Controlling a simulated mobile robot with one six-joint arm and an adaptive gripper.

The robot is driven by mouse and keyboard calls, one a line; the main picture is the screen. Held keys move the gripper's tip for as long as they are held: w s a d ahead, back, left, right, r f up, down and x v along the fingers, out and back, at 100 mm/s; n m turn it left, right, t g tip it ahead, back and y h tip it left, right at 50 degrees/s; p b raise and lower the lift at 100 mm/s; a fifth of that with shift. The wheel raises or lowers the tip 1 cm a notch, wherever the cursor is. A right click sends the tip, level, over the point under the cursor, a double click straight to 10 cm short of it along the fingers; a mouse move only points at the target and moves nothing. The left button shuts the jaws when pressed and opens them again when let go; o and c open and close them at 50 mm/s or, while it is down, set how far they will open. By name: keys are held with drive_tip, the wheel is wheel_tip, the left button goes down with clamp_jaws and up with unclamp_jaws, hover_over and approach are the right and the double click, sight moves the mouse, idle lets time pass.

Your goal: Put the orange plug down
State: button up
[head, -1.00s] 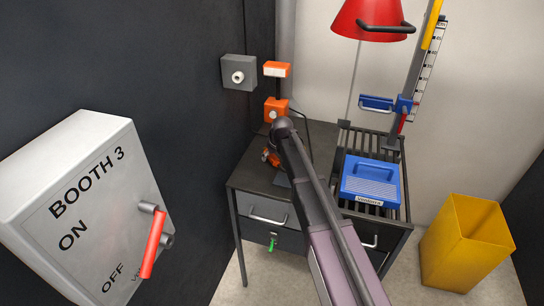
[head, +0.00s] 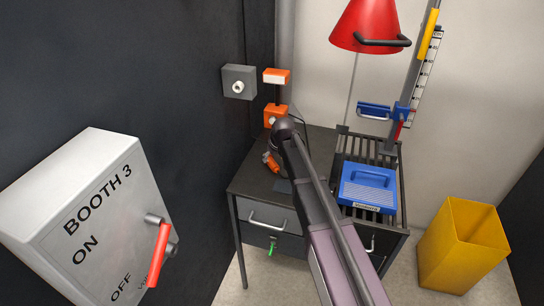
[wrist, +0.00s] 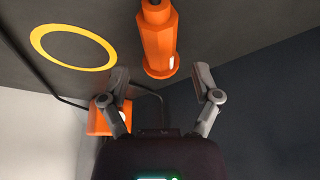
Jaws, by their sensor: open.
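The orange plug (wrist: 158,42) is a faceted orange piece with a flared end, at the dark tabletop in the wrist view. An orange part (head: 271,162), apparently the same plug, shows beside my arm's end in the head view. My gripper (wrist: 161,76) is open, with one finger on each side of the plug's flared end and a visible gap to both. The plug's far end is cut off by the top of the wrist view. In the head view my arm hides most of the gripper. A yellow ring (wrist: 72,47) is marked on the surface beside the plug.
An orange block (head: 275,115) with a pale knob stands at the table's back; a cable runs near it. A grey wall box (head: 239,82) is behind. A slatted rack with a blue case (head: 368,188) is right. The BOOTH 3 switch box (head: 85,215) is front left.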

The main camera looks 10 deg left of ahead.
drive_tip(key=p+v, duration=0.7)
drive_tip(key=v, duration=0.2)
drive_tip(key=shift+p, duration=0.3)
idle(0.7)
drive_tip(key=s+d+f+m+g+h, duration=0.1)
drive_tip(key=s+d+m, duration=0.6)
drive_tip(key=s+d, duration=1.7)
drive_tip(key=d+g+h, duration=0.1)
drive_tip(key=g, duration=0.1)
drive_tip(key=shift+s+d+f+g+h, duration=0.2)
drive_tip(key=shift+s+d+g+h, duration=0.1)
drive_tip(key=shift+d+g, duration=0.1)
drive_tip(key=shift+w, duration=0.1)
